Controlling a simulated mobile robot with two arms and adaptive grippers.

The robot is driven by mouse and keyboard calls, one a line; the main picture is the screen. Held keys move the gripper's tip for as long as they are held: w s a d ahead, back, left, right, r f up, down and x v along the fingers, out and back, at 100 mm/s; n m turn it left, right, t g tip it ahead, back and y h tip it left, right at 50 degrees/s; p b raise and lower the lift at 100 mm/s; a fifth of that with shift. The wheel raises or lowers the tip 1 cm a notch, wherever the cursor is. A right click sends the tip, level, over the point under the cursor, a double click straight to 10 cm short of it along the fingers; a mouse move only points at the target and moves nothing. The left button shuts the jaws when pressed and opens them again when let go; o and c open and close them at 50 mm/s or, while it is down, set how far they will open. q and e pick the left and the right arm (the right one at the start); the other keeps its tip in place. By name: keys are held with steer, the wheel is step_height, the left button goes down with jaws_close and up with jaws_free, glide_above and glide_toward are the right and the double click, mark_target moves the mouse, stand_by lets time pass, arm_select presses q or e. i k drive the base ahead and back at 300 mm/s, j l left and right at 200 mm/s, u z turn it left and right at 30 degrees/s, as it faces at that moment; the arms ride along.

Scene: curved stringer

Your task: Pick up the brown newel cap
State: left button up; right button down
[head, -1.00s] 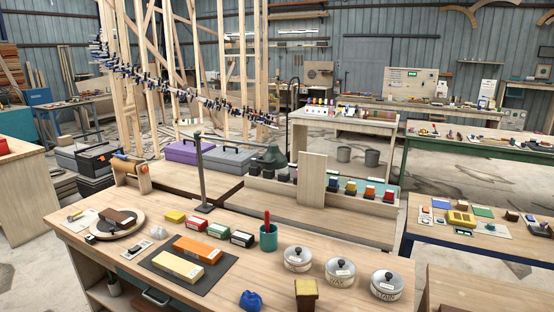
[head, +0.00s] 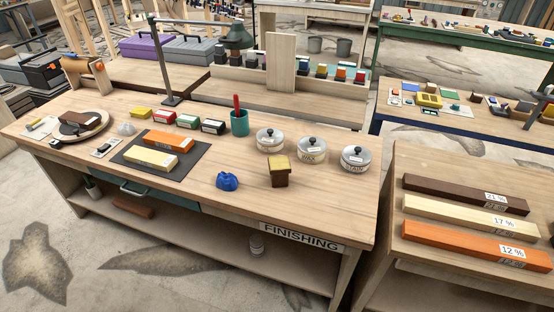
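A small brown block with a wider yellowish top (head: 279,172), which looks like the brown newel cap, stands upright on the finishing bench (head: 330,205) near its front edge. It is right of a crumpled blue thing (head: 227,181) and in front of the lidded round tins. Nothing touches it or covers it. Neither of my grippers shows in the head view.
Tins (head: 312,149) stand close behind the cap. A teal cup (head: 239,122) and a dark mat (head: 160,158) with two blocks lie to its left. A bench with labelled wood strips (head: 465,205) stands at the right. Bare benchtop surrounds the cap's front.

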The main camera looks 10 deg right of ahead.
mark_target(279, 167)
steer(key=i+l+z, duration=0.1)
steer(key=l+z, duration=0.15)
steer(key=i+l+z, duration=0.2)
steer(key=l, duration=0.2)
steer(key=l+z, duration=0.25)
steer(key=i+l, duration=0.05)
steer(key=l, duration=0.05)
